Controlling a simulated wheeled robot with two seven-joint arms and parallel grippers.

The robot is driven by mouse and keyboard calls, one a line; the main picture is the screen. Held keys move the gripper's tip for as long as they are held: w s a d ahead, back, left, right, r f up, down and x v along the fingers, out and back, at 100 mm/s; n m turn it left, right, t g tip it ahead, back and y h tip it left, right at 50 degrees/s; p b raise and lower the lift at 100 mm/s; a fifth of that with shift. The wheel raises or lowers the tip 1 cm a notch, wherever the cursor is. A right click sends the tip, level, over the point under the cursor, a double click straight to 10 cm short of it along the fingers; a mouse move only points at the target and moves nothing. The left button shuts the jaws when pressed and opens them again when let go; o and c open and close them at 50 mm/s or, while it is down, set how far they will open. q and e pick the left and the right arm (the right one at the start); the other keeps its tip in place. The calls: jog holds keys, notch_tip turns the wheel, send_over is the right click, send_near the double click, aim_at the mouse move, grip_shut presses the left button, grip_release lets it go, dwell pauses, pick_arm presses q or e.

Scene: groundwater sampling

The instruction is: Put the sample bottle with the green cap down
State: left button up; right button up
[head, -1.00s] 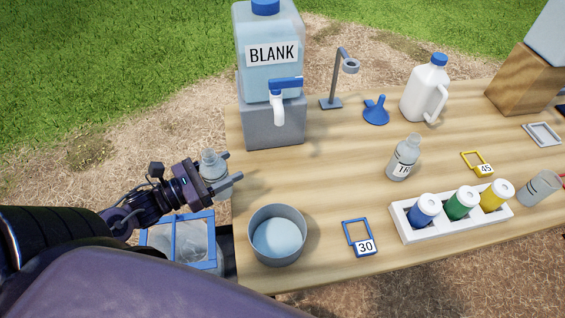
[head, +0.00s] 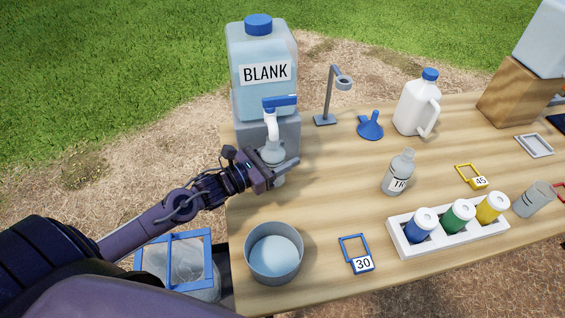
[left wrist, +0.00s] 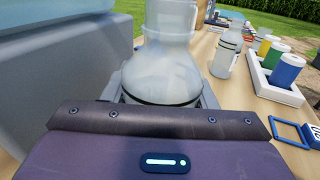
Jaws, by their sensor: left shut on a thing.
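My left gripper (head: 283,172) is shut on a clear bottle (head: 271,153), held upright under the white spout of the BLANK container. In the left wrist view the bottle (left wrist: 165,72) sits between the fingers. I see no green cap on it, and its top is partly cut off there. Another clear bottle (head: 397,174), with a label, stands on the table, also without a green cap. A green container with a white top (head: 458,216) sits in the middle slot of a white rack (head: 407,246). My right gripper is not in view.
The BLANK container (head: 262,95) stands on a grey block (head: 289,130). A grey bowl (head: 274,276) of liquid, a blue frame marked 30 (head: 351,244), a blue funnel (head: 370,126), a stand (head: 325,118) and a white jug (head: 416,104) are around. The table (head: 330,205) is clear at mid-left.

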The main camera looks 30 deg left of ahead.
pick_arm(q)
notch_tip(320, 180, down, 3)
jog(key=shift+w+d+f, duration=0.1)
jog(key=shift+w, duration=0.05)
jog(key=shift+f, duration=0.15)
jog(key=shift+f, duration=0.25)
jog(key=o, duration=1)
jog(key=shift+r, duration=0.1)
